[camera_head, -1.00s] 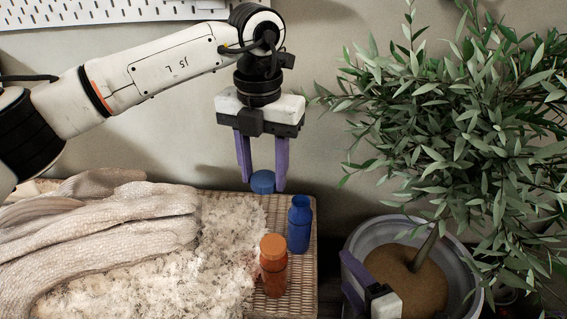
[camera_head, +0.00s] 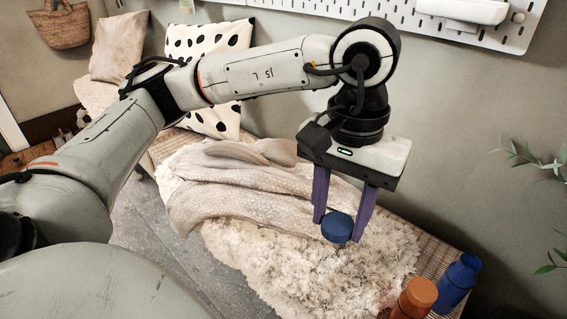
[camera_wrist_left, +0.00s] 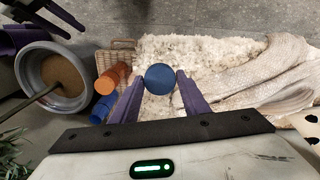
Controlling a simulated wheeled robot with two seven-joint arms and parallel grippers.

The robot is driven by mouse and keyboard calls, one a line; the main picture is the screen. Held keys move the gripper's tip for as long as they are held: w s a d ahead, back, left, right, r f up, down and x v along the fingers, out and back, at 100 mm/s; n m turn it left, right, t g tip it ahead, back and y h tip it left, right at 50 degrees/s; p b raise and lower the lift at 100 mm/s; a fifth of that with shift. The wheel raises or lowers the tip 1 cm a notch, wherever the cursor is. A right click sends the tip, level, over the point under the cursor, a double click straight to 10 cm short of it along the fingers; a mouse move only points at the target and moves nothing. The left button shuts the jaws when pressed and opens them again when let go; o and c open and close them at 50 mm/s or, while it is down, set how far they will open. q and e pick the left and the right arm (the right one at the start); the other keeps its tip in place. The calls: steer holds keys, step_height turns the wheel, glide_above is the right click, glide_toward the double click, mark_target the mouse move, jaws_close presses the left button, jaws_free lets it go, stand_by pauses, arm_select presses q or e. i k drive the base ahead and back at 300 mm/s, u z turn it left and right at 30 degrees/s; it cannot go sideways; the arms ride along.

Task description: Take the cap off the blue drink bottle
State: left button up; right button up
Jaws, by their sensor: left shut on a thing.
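My left gripper (camera_head: 340,222) is shut on a round blue cap (camera_head: 338,228) and holds it in the air above the bench. In the left wrist view the cap (camera_wrist_left: 160,79) sits between the two purple fingertips (camera_wrist_left: 160,85). The blue drink bottle (camera_head: 458,280) stands on the bench at the lower right, apart from the cap; it also shows in the left wrist view (camera_wrist_left: 103,108). My right gripper (camera_wrist_left: 66,34) shows only in the left wrist view, at the upper left, with its purple fingers spread apart.
An orange bottle (camera_head: 414,298) stands beside the blue one on the woven bench (camera_head: 440,256). A white fluffy rug (camera_head: 300,268) and a knitted blanket (camera_head: 225,190) cover much of the bench. A plant pot (camera_wrist_left: 80,68) stands beyond the bottles.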

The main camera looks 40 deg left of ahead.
mark_target(460, 276)
steer(key=z, duration=2.25)
steer(key=k, duration=0.55)
steer(key=u, duration=1.45)
steer(key=i, duration=0.45)
steer(key=z, duration=0.05)
